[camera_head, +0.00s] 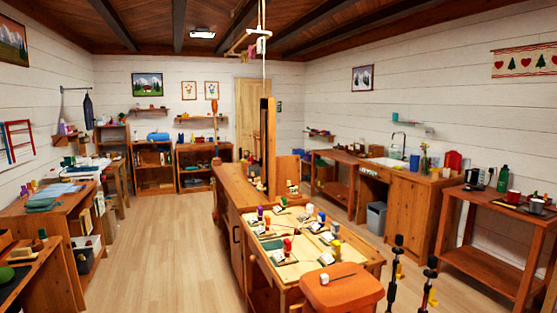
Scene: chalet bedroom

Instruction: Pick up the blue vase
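I cannot make out a blue vase for certain. A small dark blue object (414,163) stands on the sink counter at the right, but its shape is too small to tell. Beside it is a greenish vase (424,165) with flowers. A teal item (395,117) sits on the wall shelf above the sink, and a blue item (158,136) lies on a shelf at the back left. My gripper is not in view.
A side table (471,263) is at the right. Open floor (165,250) lies left.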

